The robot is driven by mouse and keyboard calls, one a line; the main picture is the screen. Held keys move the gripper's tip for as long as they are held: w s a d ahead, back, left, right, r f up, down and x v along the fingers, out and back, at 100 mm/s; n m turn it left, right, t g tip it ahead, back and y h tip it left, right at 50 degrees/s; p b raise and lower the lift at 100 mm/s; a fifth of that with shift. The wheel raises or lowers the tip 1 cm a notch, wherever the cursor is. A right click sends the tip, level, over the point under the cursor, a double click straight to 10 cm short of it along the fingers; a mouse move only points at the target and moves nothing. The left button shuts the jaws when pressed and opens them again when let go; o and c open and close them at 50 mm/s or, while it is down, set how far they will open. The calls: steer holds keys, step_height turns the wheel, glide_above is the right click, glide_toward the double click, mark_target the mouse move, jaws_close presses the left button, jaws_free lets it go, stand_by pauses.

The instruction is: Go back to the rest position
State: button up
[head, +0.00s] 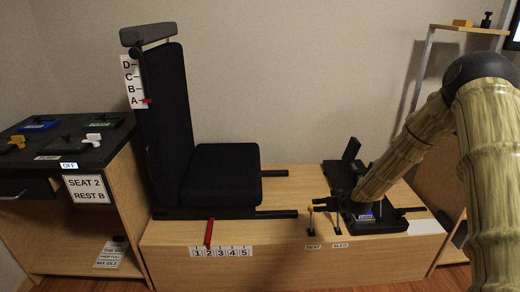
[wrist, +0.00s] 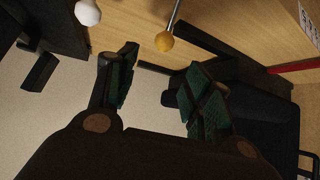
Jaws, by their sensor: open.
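My arm comes in from the right in the head view and reaches down to the wooden platform. My gripper (wrist: 162,75) is open in the wrist view, with its green-padded fingers apart and nothing held between them. A lever with a yellow knob (wrist: 165,41) shows just beyond the fingertips, and a white knob (wrist: 88,12) is up and to the left. In the head view the yellow-knobbed lever (head: 310,209) stands at the platform's front, close to my gripper. The dark gripper and the dark parts behind it are hard to tell apart there.
A black seat (head: 220,175) with a tall backrest stands on the wooden platform (head: 275,252). A red pointer (head: 209,232) is above a numbered strip (head: 221,252). A black-topped cabinet (head: 100,150) stands at left, a shelf (head: 465,30) at right. The wall space above the platform is clear.

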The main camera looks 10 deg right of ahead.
steer(key=s+a+f+g, duration=0.2)
steer(key=s+a+f, duration=0.6)
steer(key=s, duration=0.3)
steer(key=s+a+f+g, duration=0.3)
steer(key=s+a+f, duration=0.5)
steer(key=s, duration=0.2)
steer(key=s+a+f+g+h, duration=0.1)
steer(key=s+a+f+g, duration=0.15)
steer(key=s, duration=1.35)
steer(key=s+a+f+g, duration=0.2)
steer(key=s+a+g, duration=0.15)
steer(key=s, duration=1.25)
step_height(320, 180, up, 22)
steer(key=t+p, duration=0.1)
steer(key=p, duration=2.1)
steer(key=shift+w+a+r+m+p, duration=0.15)
steer(key=shift+w+r+m+p, duration=0.15)
steer(key=shift+w+p, duration=0.15)
